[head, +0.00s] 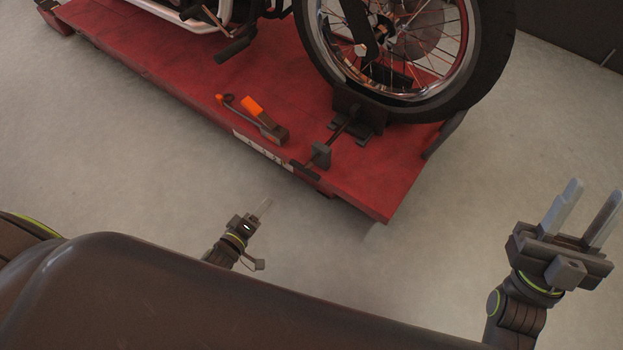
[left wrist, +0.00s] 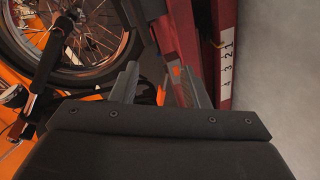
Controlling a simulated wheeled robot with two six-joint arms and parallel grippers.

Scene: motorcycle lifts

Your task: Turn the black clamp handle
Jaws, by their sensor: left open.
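The black clamp handle (head: 305,171) is a short dark bar at the near edge of the red lift platform (head: 385,195), on the end of a rod from the wheel clamp (head: 350,115). My left gripper (head: 264,206) is open and empty, below and left of the handle and apart from it in the head view. In the left wrist view its two fingers (left wrist: 158,85) stand apart; I cannot make out the clamp handle there. My right gripper (head: 590,203) is open and empty at the far right, away from the lift.
A motorcycle front wheel (head: 490,75) stands in the clamp. An orange-handled lever (head: 257,110) and a thin lever (head: 236,102) sit on the platform left of the handle. The left wrist view shows a numbered scale (left wrist: 228,65) on a red beam. The grey floor (head: 420,260) is clear.

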